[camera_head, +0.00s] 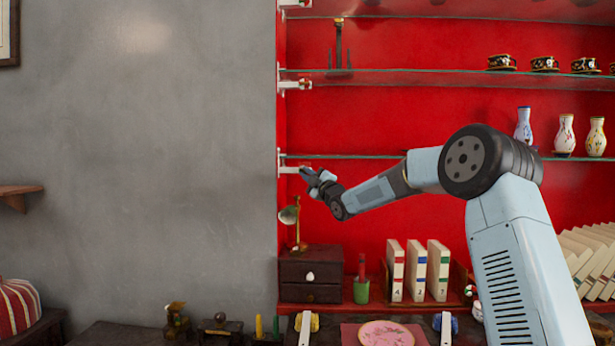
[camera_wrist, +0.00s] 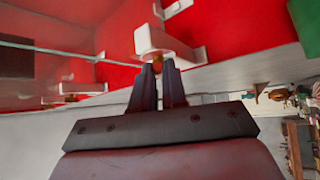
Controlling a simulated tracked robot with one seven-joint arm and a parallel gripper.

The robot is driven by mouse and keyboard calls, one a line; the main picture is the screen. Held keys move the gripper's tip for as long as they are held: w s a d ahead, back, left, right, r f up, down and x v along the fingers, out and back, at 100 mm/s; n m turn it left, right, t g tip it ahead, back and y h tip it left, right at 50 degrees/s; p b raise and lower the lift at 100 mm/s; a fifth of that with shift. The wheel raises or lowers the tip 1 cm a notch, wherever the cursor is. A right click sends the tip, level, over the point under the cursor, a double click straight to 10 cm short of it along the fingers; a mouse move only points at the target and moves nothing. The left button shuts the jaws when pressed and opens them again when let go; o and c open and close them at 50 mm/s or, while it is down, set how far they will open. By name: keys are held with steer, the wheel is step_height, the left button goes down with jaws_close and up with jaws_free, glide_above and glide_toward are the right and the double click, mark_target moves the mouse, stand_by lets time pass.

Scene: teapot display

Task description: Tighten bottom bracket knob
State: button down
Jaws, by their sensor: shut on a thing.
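The bottom bracket (camera_head: 288,168) is a white fitting at the left end of the lowest glass shelf, on the red panel's edge. It shows close up in the wrist view (camera_wrist: 151,38). Its knob (camera_wrist: 158,61) is small and brass-coloured, and sits between my fingertips. My gripper (camera_head: 306,172) reaches the bracket from the right. In the wrist view my gripper (camera_wrist: 162,68) is shut on the knob, with its two dark fingers on either side. The fingers hide part of the knob, so I cannot tell how tight it is.
The glass shelf (camera_head: 375,157) runs right from the bracket, close to my gripper. Vases (camera_head: 565,135) stand on its right part. A brass lamp (camera_head: 297,220) and a dark drawer box (camera_head: 310,272) are below my gripper. The grey wall (camera_head: 140,160) at left is clear.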

steer(key=shift+a+f, duration=0.1)
steer(key=shift+f, duration=0.1)
steer(key=a+n+g+h, duration=0.1)
steer(key=n+h, duration=1.6)
steer(key=h, duration=0.2)
steer(key=a+n+g+h, duration=0.1)
steer(key=n+h, duration=0.8)
steer(key=shift+w+a+r+n+g+h, duration=0.1)
steer(key=shift+a+n+g+h, duration=0.2)
steer(key=shift+a, duration=0.05)
steer(key=shift+m+g+y, duration=0.6)
steer(key=shift+m+g, duration=0.4)
steer(key=shift+m, duration=0.3)
stand_by(1.0)
steer(key=c, duration=1.3)
jaws_free()
steer(key=shift+r, duration=0.1)
steer(key=shift+o, duration=0.4)
steer(key=shift+r, duration=0.15)
